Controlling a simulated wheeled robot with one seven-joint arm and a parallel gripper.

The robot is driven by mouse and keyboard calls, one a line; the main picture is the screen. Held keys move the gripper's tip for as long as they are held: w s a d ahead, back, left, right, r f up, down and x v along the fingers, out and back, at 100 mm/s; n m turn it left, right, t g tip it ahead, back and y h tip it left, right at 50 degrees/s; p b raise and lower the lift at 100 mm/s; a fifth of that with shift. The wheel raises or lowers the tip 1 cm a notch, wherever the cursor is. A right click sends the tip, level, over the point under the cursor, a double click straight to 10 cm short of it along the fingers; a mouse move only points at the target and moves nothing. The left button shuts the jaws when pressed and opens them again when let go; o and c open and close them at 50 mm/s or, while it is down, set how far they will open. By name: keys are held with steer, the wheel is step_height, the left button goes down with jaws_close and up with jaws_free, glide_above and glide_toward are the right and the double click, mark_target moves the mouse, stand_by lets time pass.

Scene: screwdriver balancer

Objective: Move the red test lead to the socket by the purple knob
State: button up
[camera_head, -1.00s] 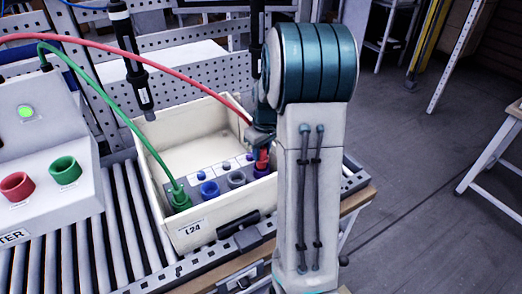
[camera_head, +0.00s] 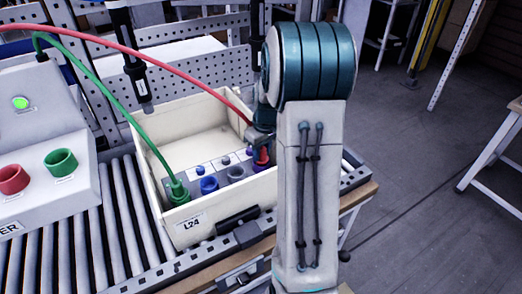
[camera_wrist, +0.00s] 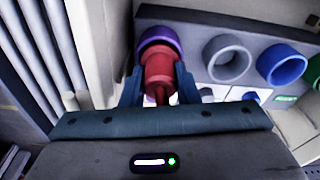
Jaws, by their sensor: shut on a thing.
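The red test lead runs from the left edge to my gripper (camera_head: 262,143), which is shut on its red plug (camera_head: 262,157). In the wrist view, the red plug (camera_wrist: 159,72) sits between the two fingers (camera_wrist: 160,88). Its front end is at the mouth of the purple socket (camera_wrist: 158,36), lined up with it and overlapping its ring. How deep it sits cannot be told. In the head view, the arm partly covers this socket. The small purple knob (camera_head: 249,152) is just beside it on the panel.
A cream bin (camera_head: 225,208) labelled L24 holds the socket panel, with blue (camera_head: 208,186) and grey (camera_head: 235,173) sockets. A green plug (camera_head: 177,191) stands at the panel's left end. A tester box (camera_head: 35,140) stands left. A dark hanging tool (camera_head: 138,80) is above the bin.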

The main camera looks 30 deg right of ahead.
steer(key=shift+f, duration=0.3)
steer(key=o, duration=1.2)
steer(key=shift+c, duration=0.2)
step_height(320, 180, up, 14)
steer(key=s, duration=0.1)
steer(key=shift+s+d+b, duration=0.15)
steer(key=shift+s+b, duration=0.15)
steer(key=shift+s, duration=0.05)
steer(key=shift+f, duration=0.1)
